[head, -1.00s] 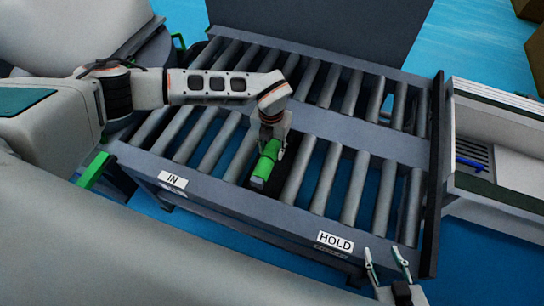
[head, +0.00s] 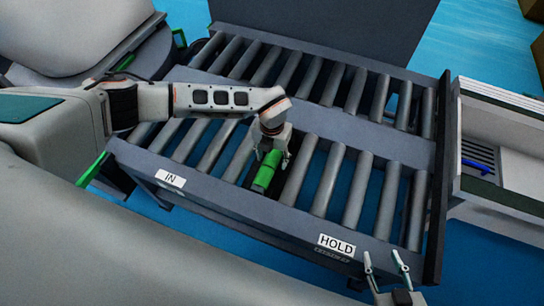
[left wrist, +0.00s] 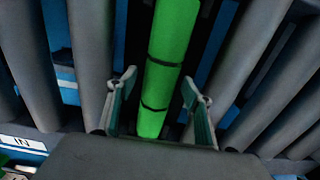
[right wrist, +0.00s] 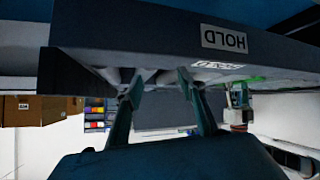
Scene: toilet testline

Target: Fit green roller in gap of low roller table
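The green roller (head: 265,172) lies in the gap of the near row of the low roller table (head: 390,147), lengthwise between grey rollers. Whether its ends are fully seated cannot be told. My left gripper (head: 271,158) is above it, pointing down. In the left wrist view the green roller (left wrist: 168,62), with dark bands, runs between the open fingers (left wrist: 159,85), with space on both sides. My right gripper (head: 386,262) is open and empty by the table's front right corner. It also shows open in the right wrist view (right wrist: 158,82).
Grey rollers fill both rows of the table, with a wider blue opening (head: 391,104) at the far right. An IN label (head: 171,178) and a HOLD label (head: 337,245) mark the front rail. A white unit (head: 497,165) with a blue item (head: 478,166) stands at the right.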

